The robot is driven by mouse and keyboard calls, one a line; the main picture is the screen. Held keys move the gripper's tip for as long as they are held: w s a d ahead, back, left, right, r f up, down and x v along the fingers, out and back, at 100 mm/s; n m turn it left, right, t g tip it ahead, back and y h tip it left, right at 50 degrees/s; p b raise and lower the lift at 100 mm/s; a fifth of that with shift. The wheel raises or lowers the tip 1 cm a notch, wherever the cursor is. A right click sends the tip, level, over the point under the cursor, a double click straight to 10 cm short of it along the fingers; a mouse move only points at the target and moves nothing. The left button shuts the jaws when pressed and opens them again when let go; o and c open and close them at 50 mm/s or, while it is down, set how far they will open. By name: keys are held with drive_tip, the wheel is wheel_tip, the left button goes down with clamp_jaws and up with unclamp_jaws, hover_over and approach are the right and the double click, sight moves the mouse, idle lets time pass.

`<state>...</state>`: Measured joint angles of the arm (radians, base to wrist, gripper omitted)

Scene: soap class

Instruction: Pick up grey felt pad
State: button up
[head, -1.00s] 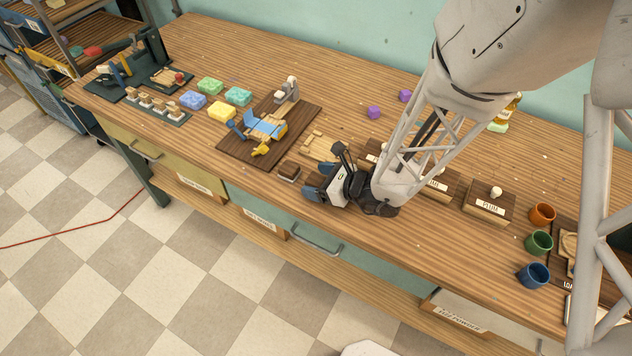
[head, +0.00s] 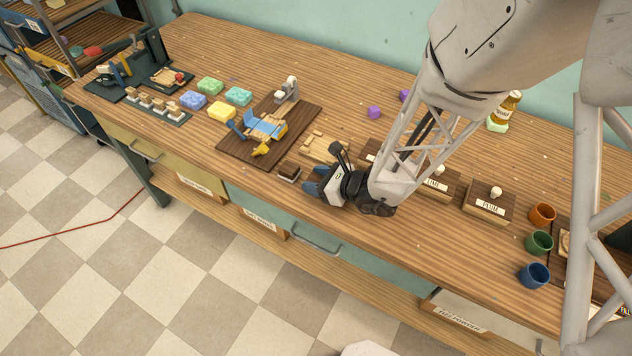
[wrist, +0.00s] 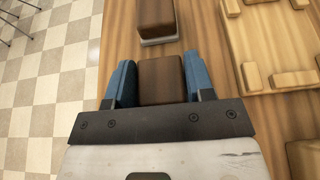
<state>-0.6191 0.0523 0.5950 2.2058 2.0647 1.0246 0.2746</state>
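A brown block (wrist: 160,80) lies between the blue fingers of my gripper (wrist: 160,75) in the wrist view. Both fingers appear to touch its sides, and its underside is hidden, so I cannot see any grey felt on it. In the head view my gripper (head: 317,181) is low at the front of the bench, and its body hides this block. A second brown block (head: 289,170) with a pale grey layer underneath lies just left of my gripper. It also shows ahead of the fingers in the wrist view (wrist: 156,18), apart from them.
A pale wooden tray (head: 322,148) lies just behind my gripper, and labelled wooden boxes (head: 490,203) stand to the right. A dark board (head: 232,150) with a blue and yellow tool lies to the left. The bench's front edge is close.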

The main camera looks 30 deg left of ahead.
sight(316, 179)
drive_tip(key=shift+c, duration=0.8)
drive_tip(key=shift+r, duration=0.2)
drive_tip(key=shift+r, duration=1.6)
drive_tip(key=s+d+r, duration=0.1)
drive_tip(key=s+d, duration=1)
drive_tip(key=shift+d+r, duration=0.2)
drive_tip(key=shift+d, duration=0.15)
drive_tip(key=shift+r, duration=0.1)
